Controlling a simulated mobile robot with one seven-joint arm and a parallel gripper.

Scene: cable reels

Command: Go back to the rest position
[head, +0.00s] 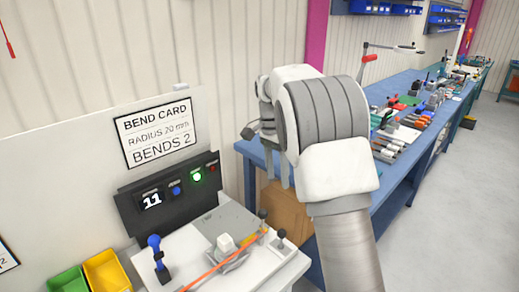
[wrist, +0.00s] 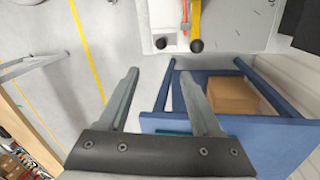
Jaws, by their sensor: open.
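My gripper (wrist: 160,88) is open in the wrist view, with its two grey fingers spread and nothing between them. Beyond the fingers lie the grey floor and a blue-framed bench (wrist: 240,130). In the head view my arm is raised in the middle, between the white workstation (head: 283,268) and the long blue bench (head: 388,210). The arm's links mostly hide the gripper there. The workstation's edge also shows at the top of the wrist view (wrist: 240,30), apart from the fingers.
The workstation carries a blue-handled lever (head: 157,258), an orange strip (head: 212,270) and a control box (head: 168,195) with a lit green button. Yellow (head: 107,271) and green bins stand at its left. A cardboard box (wrist: 232,94) sits under the blue bench. Floor at right is clear.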

